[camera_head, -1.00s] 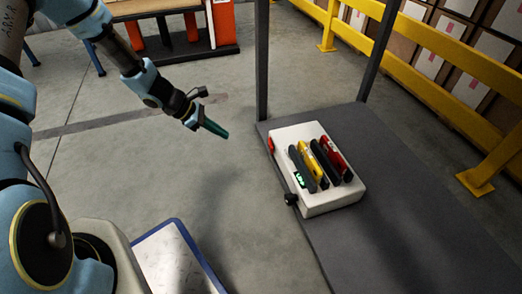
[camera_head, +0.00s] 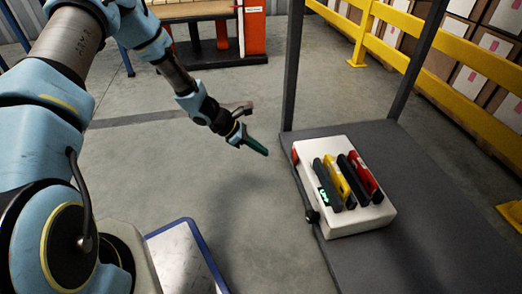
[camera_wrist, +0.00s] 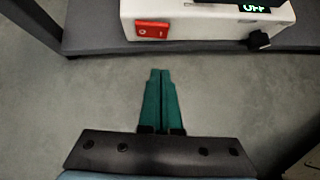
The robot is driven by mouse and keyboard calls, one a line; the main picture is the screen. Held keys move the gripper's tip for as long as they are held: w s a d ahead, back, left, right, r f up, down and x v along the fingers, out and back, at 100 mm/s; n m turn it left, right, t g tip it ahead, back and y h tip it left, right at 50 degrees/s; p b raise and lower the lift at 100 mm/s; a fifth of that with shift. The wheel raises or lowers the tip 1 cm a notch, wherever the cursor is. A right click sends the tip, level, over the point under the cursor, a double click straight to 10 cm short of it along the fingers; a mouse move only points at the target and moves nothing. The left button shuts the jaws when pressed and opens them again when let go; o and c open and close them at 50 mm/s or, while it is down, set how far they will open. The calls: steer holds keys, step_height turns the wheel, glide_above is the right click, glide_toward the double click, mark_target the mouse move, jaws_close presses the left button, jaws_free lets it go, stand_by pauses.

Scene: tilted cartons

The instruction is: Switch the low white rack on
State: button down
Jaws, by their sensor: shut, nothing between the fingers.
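The low white rack (camera_head: 350,221) stands on a dark grey platform and holds several slim upright devices, dark, yellow and red. It also shows at the top of the wrist view (camera_wrist: 205,25). On its near side are a red rocker switch (camera_wrist: 152,29) and a black knob (camera_wrist: 259,41). A small green display (camera_wrist: 254,7) on it reads "OFF". The red switch (camera_head: 295,156) is at the rack's left edge in the head view. My gripper (camera_head: 267,153), with green fingers, is shut and empty, left of the rack and apart from it. Its fingers (camera_wrist: 161,72) point toward the rack, below the switch in the wrist view.
The dark grey platform (camera_head: 415,205) has upright posts (camera_head: 291,75) at its far end. A yellow guard rail (camera_head: 450,88) and stacked cartons lie beyond. A blue-edged white panel (camera_head: 180,262) is at the lower left. The floor between gripper and platform is clear.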

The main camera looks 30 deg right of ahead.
mark_target(294, 161)
steer(key=s+d+f+b, duration=0.4)
steer(key=d, duration=0.3)
steer(key=shift+d+f+b, duration=0.2)
steer(key=shift+f+b, duration=0.05)
steer(key=shift+b, duration=0.1)
steer(key=shift+s+d+r, duration=0.1)
steer(key=shift+s, duration=0.1)
steer(key=shift+s+d+p, duration=0.1)
steer(key=shift+p, duration=0.2)
steer(key=shift+w+p, duration=0.7)
steer(key=shift+w, duration=0.1)
